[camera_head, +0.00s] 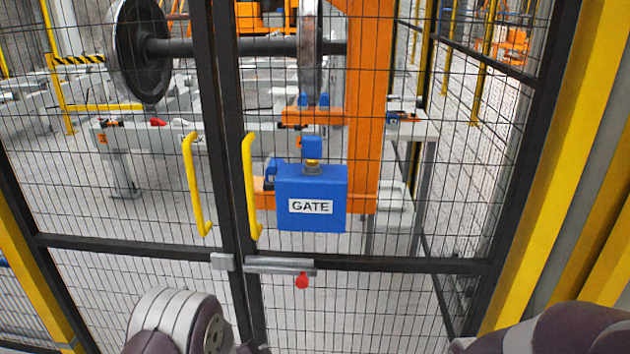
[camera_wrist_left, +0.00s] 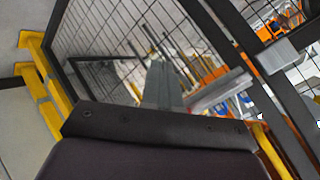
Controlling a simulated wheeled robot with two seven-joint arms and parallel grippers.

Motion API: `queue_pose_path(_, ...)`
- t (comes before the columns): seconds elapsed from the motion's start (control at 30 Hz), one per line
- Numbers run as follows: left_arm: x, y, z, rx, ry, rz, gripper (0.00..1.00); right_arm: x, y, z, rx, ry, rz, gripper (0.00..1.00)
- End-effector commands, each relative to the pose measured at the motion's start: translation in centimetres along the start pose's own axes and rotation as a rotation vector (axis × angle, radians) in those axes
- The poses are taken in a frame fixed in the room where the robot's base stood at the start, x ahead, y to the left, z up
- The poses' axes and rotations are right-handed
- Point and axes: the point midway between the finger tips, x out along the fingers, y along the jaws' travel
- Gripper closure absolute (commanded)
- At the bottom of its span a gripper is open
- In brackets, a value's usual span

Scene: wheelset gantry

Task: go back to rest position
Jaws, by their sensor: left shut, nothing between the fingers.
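My left gripper (camera_wrist_left: 163,80) shows in the left wrist view as two grey fingers close together, with nothing between them. It is in front of the mesh fence and touches nothing that I can make out. In the head view, part of my left arm shows at the bottom left, with its fingers hidden. Part of my right arm shows at the bottom right corner; its gripper is out of the picture.
A closed black mesh gate with yellow handles (camera_head: 195,185) stands ahead. On it are a blue GATE box (camera_head: 311,215) and a grey latch (camera_head: 280,266) with a red knob (camera_head: 302,282). Behind the mesh is a wheelset (camera_head: 143,50). A yellow post (camera_head: 560,150) stands right.

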Motion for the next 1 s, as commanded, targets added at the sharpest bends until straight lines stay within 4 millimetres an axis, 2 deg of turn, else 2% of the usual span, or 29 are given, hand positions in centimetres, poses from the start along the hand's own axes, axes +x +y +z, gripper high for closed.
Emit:
queue_pose_path(0.07, -3.1, 1.9, 1.7, -0.272, -0.186, 0.197, 1.00, -0.1, 0.0, 0.0, 0.000, 0.000, 0.000, 0.05)
queue_pose_path(0.1, -5.3, 2.7, 2.5, -0.402, -0.296, 0.274, 1.00, -0.1, 0.0, 0.0, 0.000, 0.000, 0.000, 0.05)
queue_pose_path(0.17, -9.2, 3.6, 3.5, -0.570, -0.461, 0.356, 1.00, 0.0, 0.0, 0.0, 0.000, 0.000, 0.000, 0.05)
queue_pose_path(0.2, -11.9, 3.9, 3.9, -0.666, -0.564, 0.389, 1.00, 0.0, 0.0, 0.0, 0.000, 0.000, 0.000, 0.05)
queue_pose_path(0.3, -18.3, 4.1, 4.5, -0.837, -0.773, 0.428, 1.00, 0.0, 0.0, 0.0, 0.000, 0.000, 0.000, 0.05)
queue_pose_path(0.4, -23.8, 3.3, 4.5, -0.927, -0.872, 0.424, 1.00, 0.0, 0.0, 0.0, 0.000, 0.000, 0.000, 0.05)
queue_pose_path(0.47, -24.8, 1.1, 3.4, -0.950, -0.796, 0.374, 1.00, 0.0, 0.0, 0.0, 0.000, 0.000, 0.000, 0.05)
queue_pose_path(0.5, -26.1, -1.4, 2.0, -0.961, -0.775, 0.357, 1.00, -2.6, 0.0, -0.2, 0.000, -0.003, 0.000, 0.05)
queue_pose_path(0.53, -27.3, -2.5, 1.1, -0.957, -0.783, 0.364, 1.00, -4.6, 0.0, -0.5, 0.000, -0.003, 0.000, 0.05)
queue_pose_path(0.7, -30.7, -6.4, -1.7, -0.954, -0.784, 0.366, 1.00, -10.6, 0.0, -1.3, 0.000, 0.001, 0.000, 0.05)
queue_pose_path(0.83, -32.4, -8.3, -3.1, -0.954, -0.784, 0.366, 1.00, -13.5, 0.0, -1.6, 0.000, 0.000, 0.000, 0.05)
queue_pose_path(0.9, -32.7, -8.8, -3.4, -0.953, -0.783, 0.366, 1.00, -14.1, 0.0, -1.7, 0.000, 0.000, 0.000, 0.05)
queue_pose_path(1.0, -32.6, -8.7, -3.3, -0.953, -0.783, 0.366, 1.00, -14.0, 0.0, -1.6, 0.000, 0.000, 0.000, 0.05)
